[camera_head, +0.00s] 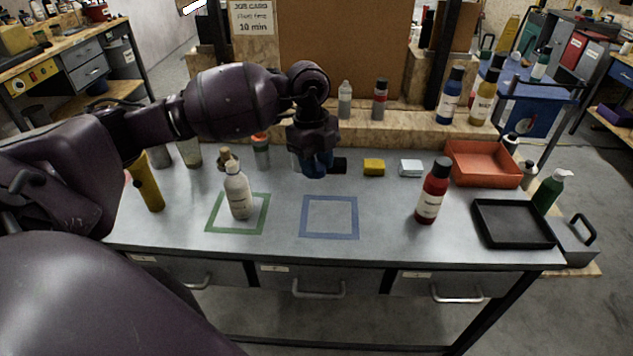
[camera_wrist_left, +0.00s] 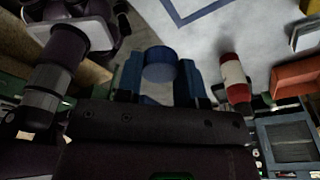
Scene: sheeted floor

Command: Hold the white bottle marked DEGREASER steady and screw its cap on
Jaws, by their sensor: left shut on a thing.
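The white bottle (camera_head: 238,194) stands upright inside the green square outline at the left of the bench; its label is too small to read. Its narrow pale top shows no coloured cap. My left gripper (camera_head: 318,168) is to the right of the bottle and apart from it, above the bench behind the blue square outline. In the left wrist view its blue fingers (camera_wrist_left: 160,88) are shut on a round blue cap (camera_wrist_left: 160,64). The head view hides most of this cap. My right gripper is not in view.
The blue square outline (camera_head: 329,236) is empty. A red bottle (camera_head: 433,192), black tray (camera_head: 512,224) and orange bin (camera_head: 484,163) stand at right. A yellow block (camera_head: 374,167) and pale block (camera_head: 410,168) lie at the back.

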